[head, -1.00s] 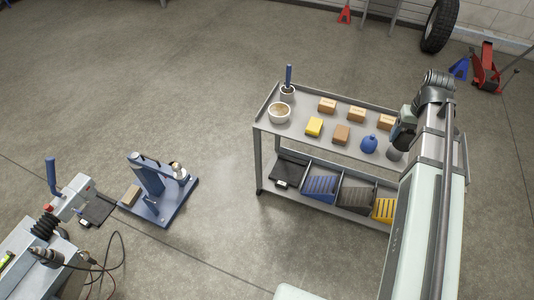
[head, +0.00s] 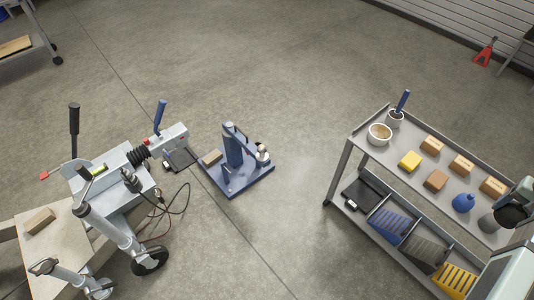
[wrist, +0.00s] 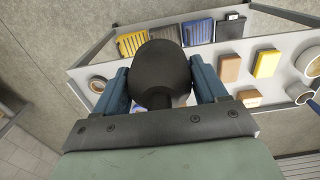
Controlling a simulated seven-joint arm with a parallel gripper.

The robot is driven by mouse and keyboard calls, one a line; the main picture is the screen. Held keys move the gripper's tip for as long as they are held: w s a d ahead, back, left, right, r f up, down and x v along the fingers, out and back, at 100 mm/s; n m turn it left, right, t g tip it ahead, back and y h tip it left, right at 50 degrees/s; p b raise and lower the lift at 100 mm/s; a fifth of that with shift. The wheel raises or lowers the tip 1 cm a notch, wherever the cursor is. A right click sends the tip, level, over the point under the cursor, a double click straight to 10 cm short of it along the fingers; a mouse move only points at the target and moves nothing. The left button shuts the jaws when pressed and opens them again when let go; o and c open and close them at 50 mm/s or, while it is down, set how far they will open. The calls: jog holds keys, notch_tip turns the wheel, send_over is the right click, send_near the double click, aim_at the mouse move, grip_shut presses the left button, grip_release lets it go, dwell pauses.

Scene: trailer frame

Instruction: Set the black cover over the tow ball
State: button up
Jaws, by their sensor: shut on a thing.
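My gripper (wrist: 161,80) is shut on the black cover (wrist: 160,72), a dark rounded cap between its two blue fingers in the wrist view. In the head view the cover (head: 513,215) shows at the right edge, above the right end of the cart; most of my gripper is cut off there. What looks like the tow ball (head: 262,153) is a small pale, rounded piece on the blue stand (head: 250,185), mid-floor, well to the left of the cover. The stand's arm and the viewing angle make the ball hard to make out.
The trailer hitch (head: 115,180), with levers and a cable, stands left of the stand. The floor between stand and cart is clear.

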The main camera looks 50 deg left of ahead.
dwell(0.4)
jog(key=s+a+f+n, duration=0.2)
jog(key=a, duration=1)
jog(key=s+a+f+n, duration=0.2)
jog(key=s+a+f, duration=0.1)
jog(key=a, duration=0.8)
jog(key=s+a+f+n, duration=0.2)
jog(key=a, duration=1)
jog(key=s+a+f+n, duration=0.2)
jog(key=s+a+f, duration=0.3)
jog(key=a, duration=0.7)
jog(key=s+a+f+n, duration=0.2)
jog(key=s+a+f, duration=0.3)
jog(key=a, duration=0.6)
jog(key=s+a+f+n, duration=0.2)
jog(key=s+a+f, duration=0.3)
jog(key=a, duration=0.7)
jog(key=m, duration=0.3)
send_over(262, 146)
notch_tip(262, 146, down, 8)
jog(key=shift+f, duration=5.4)
